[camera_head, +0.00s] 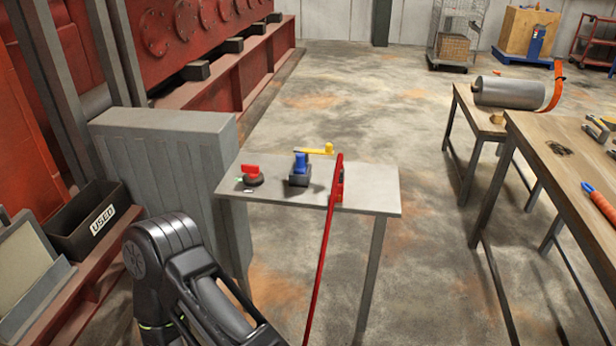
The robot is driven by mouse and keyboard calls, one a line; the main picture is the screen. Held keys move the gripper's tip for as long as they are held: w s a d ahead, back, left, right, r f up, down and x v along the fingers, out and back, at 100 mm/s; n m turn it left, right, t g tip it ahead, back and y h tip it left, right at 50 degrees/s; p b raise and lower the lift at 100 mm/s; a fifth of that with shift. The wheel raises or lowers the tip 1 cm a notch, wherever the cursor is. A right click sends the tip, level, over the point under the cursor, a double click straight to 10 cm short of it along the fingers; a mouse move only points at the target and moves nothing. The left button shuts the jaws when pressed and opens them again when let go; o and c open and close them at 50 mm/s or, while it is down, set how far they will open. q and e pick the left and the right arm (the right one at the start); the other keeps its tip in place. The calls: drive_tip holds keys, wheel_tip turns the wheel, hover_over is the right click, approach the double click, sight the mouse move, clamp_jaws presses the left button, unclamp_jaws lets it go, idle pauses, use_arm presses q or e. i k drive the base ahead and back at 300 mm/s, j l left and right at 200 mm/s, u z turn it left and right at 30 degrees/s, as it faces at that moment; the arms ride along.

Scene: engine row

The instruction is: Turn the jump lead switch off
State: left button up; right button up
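A small grey table (375,187) stands in the middle of the view with several controls on it. At its left end is a red rotary knob (251,171) on a dark round base, with a small green mark beside it. Next to it is a blue knob (300,163) on a black block. Behind that is a yellow lever (318,151). A long thin red bar or lead (325,235) runs from the table's front down to the bottom edge. No label tells which control is the jump lead switch. My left arm shows at lower left; neither gripper is in view.
A grey cabinet (165,165) stands left of the table, near a black bin marked USED (95,220). Wooden benches (540,150) stand at right, one holding a metal cylinder (510,93). The floor behind the small table is clear.

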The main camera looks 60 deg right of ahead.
sight(253, 171)
drive_tip(key=z, duration=1.9)
drive_tip(key=i+l, duration=0.2)
drive_tip(key=l, duration=0.15)
drive_tip(key=i+l+u, duration=0.1)
drive_tip(key=l, duration=0.25)
drive_tip(key=i+l, duration=0.3)
drive_tip(key=i+l+u, duration=0.1)
drive_tip(key=l, duration=0.4)
drive_tip(key=i+l, duration=0.3)
drive_tip(key=i+l+u, duration=0.1)
drive_tip(key=l, duration=0.35)
drive_tip(key=i, duration=0.1)
